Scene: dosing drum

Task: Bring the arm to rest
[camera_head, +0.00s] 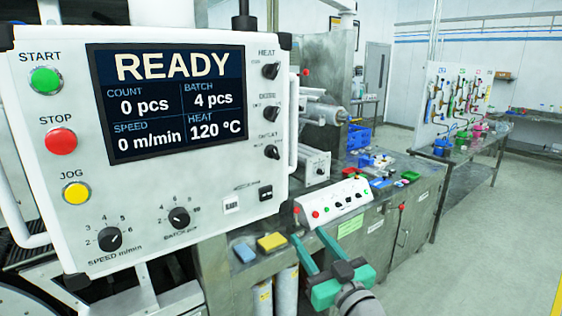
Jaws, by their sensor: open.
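My gripper (312,246) shows in the lower middle of the head view. It has green fingers, spread apart, with nothing between them. It is in front of the metal machine cabinet (372,250), to the right of and below the large white control panel (160,200). The panel's screen (168,102) reads READY, 0 pcs, batch 4 pcs, 0 m/min and 120 °C. Part of my arm shows at the bottom edge, below the gripper.
A blue sponge (244,252) and a yellow sponge (271,242) lie on a ledge left of my gripper. A sloped white button box (336,200) stands behind it. A workbench (470,165) stands farther back. The floor (480,260) at right is clear.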

